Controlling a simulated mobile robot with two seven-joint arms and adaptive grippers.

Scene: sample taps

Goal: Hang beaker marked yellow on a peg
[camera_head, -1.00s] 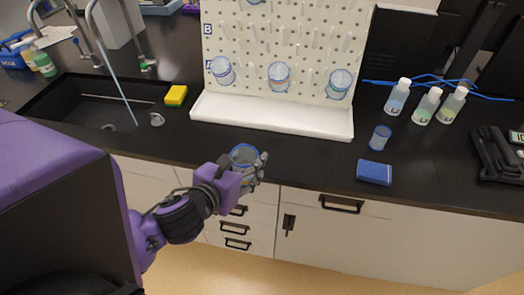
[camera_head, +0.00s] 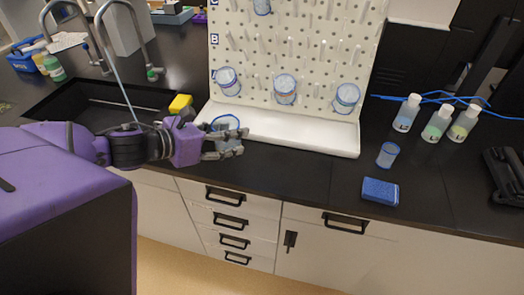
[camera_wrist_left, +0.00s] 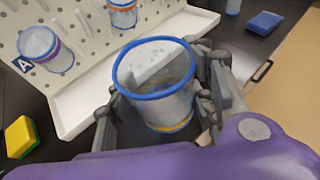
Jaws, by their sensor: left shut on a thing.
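My left gripper (camera_head: 225,145) is shut on a clear beaker with a blue rim, which also shows in the left wrist view (camera_wrist_left: 168,105). A yellow band shows near the beaker's lower end in the wrist view. The beaker's open mouth faces the wrist camera, and the fingers lie on both sides of it. The gripper holds it in front of the white pegboard's tray. The white pegboard (camera_head: 300,55) has rows of pegs marked with letters. Several beakers hang on it, among them a lower-row left one (camera_head: 228,82), an orange-marked middle one (camera_head: 285,90) and a right one (camera_head: 347,97). My right gripper is out of view.
A yellow sponge (camera_head: 180,103) lies by the sink (camera_head: 70,100). A small beaker (camera_head: 387,155) and a blue sponge (camera_head: 380,191) are on the right counter. Three bottles (camera_head: 437,122) stand behind them, near blue tubing. The counter in front of the tray is mostly clear.

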